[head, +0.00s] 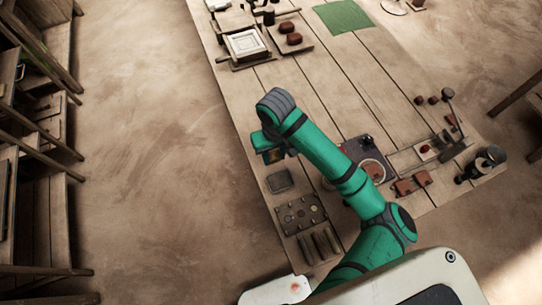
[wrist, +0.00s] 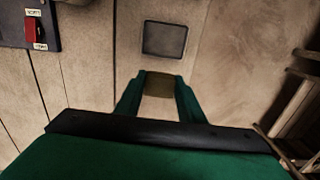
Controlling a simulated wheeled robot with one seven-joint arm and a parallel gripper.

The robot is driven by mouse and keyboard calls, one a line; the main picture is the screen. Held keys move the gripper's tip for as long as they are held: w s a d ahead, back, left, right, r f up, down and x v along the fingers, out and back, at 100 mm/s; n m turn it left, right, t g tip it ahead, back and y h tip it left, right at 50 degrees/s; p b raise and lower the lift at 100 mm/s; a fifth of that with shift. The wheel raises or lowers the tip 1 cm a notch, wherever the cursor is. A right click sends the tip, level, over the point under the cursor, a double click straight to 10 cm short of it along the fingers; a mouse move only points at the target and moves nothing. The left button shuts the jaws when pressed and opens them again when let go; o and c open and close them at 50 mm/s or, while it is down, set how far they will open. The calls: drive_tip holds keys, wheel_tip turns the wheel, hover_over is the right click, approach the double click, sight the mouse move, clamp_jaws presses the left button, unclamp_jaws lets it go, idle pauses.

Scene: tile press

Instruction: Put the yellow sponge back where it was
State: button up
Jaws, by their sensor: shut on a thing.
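My gripper (wrist: 160,79) is shut on the yellow sponge (wrist: 159,86), a dull yellow-brown block that shows between the two green fingers in the wrist view. In the head view my gripper (head: 271,153) hangs over the left edge region of the long table, and only a small part of the held block shows. A dark square shallow dish (wrist: 164,40) lies just beyond the fingertips in the wrist view, apart from the sponge. The dish also shows in the head view (head: 279,181), below my gripper, and it looks empty.
The wooden table (head: 315,90) has bare planks beyond my arm. A board with several small discs (head: 301,214) lies near the dish. A dark box with a red switch (wrist: 33,29) stands at upper left in the wrist view. A green mat (head: 342,16) lies at the far end.

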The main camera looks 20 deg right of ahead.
sight(271, 153)
drive_tip(key=w+f, duration=0.2)
drive_tip(key=f, duration=0.1)
drive_tip(key=shift+w+a, duration=0.1)
drive_tip(key=shift+w, duration=0.1)
drive_tip(key=shift+w+f, duration=0.1)
drive_tip(key=shift+f, duration=1.5)
drive_tip(key=shift+f, duration=0.1)
drive_tip(key=o, duration=0.9)
drive_tip(key=shift+o, duration=0.2)
